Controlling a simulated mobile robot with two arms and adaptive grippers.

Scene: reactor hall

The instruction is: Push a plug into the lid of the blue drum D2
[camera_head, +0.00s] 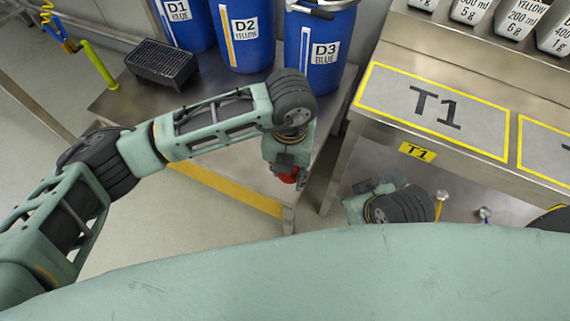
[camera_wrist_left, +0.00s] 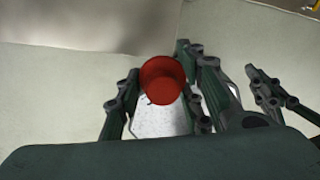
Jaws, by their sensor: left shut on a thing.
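The blue drum D2 (camera_head: 267,42) stands upright at the back, its label reading "D2 YELLOW". Its top is cut off by the picture edge, so its lid is out of view. My left gripper (camera_head: 286,171) is in front of the drums, near the front corner of their steel platform and well apart from D2. It is shut on a red round plug (camera_head: 289,179), which also shows between the fingers in the left wrist view (camera_wrist_left: 162,80). My right wrist shows low beside the table; its fingers (camera_head: 366,188) are not clear.
Blue drums D1 (camera_head: 196,35) and D3 (camera_head: 296,50) flank D2. A black grated tray (camera_head: 163,64) lies left on the steel platform (camera_head: 118,98). The steel table T1 (camera_head: 433,104), with labelled containers behind, stands right.

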